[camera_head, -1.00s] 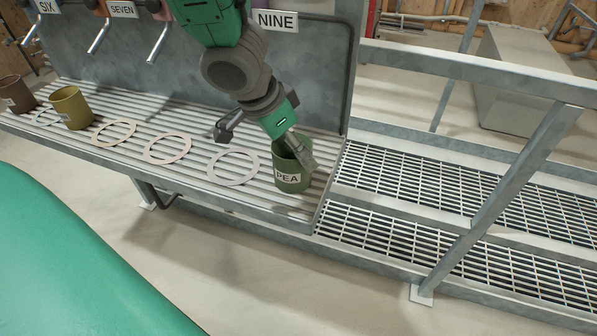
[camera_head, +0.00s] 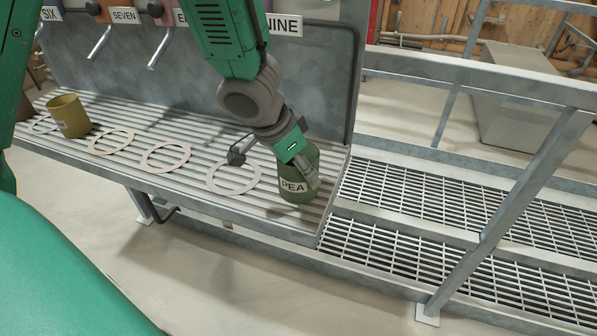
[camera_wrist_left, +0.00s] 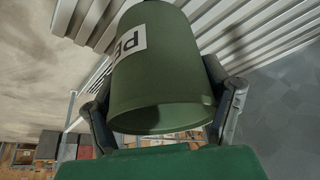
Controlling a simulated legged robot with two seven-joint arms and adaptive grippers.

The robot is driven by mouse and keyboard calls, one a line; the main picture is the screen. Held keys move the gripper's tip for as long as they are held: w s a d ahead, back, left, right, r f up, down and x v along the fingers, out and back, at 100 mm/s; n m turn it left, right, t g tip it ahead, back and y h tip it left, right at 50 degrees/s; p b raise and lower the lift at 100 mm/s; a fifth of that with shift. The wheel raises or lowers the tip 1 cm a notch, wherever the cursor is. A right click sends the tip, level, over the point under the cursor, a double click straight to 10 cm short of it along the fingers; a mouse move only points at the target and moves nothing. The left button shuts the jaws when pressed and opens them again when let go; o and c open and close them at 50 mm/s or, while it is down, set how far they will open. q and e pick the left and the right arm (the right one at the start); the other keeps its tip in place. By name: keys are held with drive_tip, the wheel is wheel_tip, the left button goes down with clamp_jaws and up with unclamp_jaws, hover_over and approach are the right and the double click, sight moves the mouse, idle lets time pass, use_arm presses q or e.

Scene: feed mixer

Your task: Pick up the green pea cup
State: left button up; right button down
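The green pea cup (camera_head: 297,188), with a white PEA label, stands on the slatted shelf near its right end. My left gripper (camera_head: 272,166) reaches down to it from above. One finger is spread out to the cup's left, and the other lies in front of its right side. In the left wrist view the cup (camera_wrist_left: 160,75) fills the space between the two fingers (camera_wrist_left: 160,112), its open rim facing the palm. The gripper looks open around the cup; I cannot tell whether either finger touches it. My right gripper is out of view.
The slatted shelf (camera_head: 120,172) holds flat rings, one (camera_head: 234,178) just left of the cup, and an olive cup (camera_head: 69,116) further left. Dispenser handles (camera_head: 160,48) hang above. A metal railing (camera_head: 505,210) and grated steps (camera_head: 430,200) are to the right.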

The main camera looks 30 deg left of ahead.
use_arm(q)
drive_tip(key=shift+s+a+f, duration=0.2)
drive_tip(key=shift+a, duration=0.1)
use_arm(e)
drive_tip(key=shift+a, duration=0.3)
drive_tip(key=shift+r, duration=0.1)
